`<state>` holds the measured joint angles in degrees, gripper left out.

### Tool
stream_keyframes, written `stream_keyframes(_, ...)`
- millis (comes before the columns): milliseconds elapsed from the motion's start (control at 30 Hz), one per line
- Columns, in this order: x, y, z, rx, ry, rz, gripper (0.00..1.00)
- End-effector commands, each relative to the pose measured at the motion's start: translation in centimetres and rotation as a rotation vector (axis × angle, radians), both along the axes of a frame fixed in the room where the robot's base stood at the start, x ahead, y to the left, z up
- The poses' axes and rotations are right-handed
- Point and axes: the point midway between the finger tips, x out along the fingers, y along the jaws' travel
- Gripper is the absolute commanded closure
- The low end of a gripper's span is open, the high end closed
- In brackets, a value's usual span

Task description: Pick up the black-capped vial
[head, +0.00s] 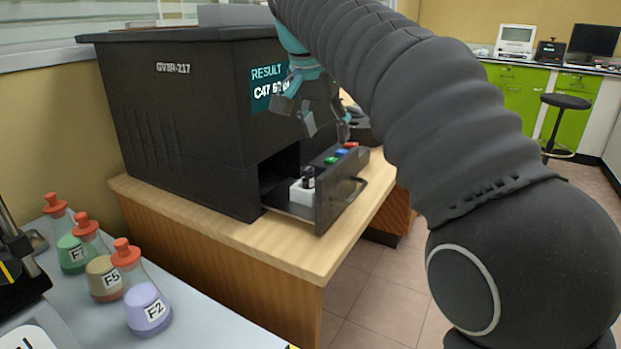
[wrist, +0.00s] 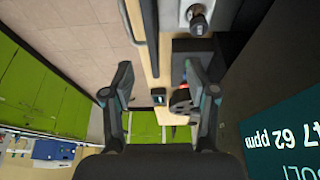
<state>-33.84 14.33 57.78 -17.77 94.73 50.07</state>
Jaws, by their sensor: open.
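The black-capped vial (head: 308,176) stands upright in a white holder (head: 301,193) inside the open drawer (head: 340,195) of the black analyser (head: 190,120). In the wrist view the vial (wrist: 197,18) shows near the top edge, right of centre, with its dark round cap towards the camera. My gripper (head: 327,128) is open and empty, above the drawer and higher than the vial. In the wrist view its fingers (wrist: 158,95) are spread apart, and the vial lies outside the gap between them.
The analyser's screen (head: 269,88) is beside my gripper. The wooden table (head: 240,250) has a bare front strip. Stoppered flasks (head: 147,300) stand on the bench at left. Green cabinets (head: 520,95) are far behind.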

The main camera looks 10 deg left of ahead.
Motion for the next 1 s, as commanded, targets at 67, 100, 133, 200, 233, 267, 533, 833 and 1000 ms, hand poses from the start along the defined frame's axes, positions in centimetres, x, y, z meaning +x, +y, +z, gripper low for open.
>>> stream_keyframes(67, 0.6, 2.5, 0.4, 0.000, -0.005, -0.026, 0.42)
stream_keyframes(100, 0.7, 3.4, 0.5, 0.000, -0.006, -0.040, 0.42)
stream_keyframes(133, 0.7, 4.0, 0.6, 0.001, -0.008, -0.050, 0.42)
stream_keyframes(200, 0.8, 4.9, 0.7, 0.001, -0.011, -0.068, 0.42)
stream_keyframes(233, 0.8, 5.3, 0.7, 0.002, -0.012, -0.073, 0.42)
stream_keyframes(267, 0.8, 5.5, 0.7, 0.002, -0.013, -0.077, 0.42)
stream_keyframes(533, 1.9, 5.3, -2.5, 0.000, -0.012, -0.089, 0.42)
stream_keyframes(833, 3.6, 4.6, -6.7, 0.003, -0.015, -0.086, 0.42)
stream_keyframes(1000, 3.8, 4.5, -7.3, 0.003, -0.014, -0.086, 0.42)
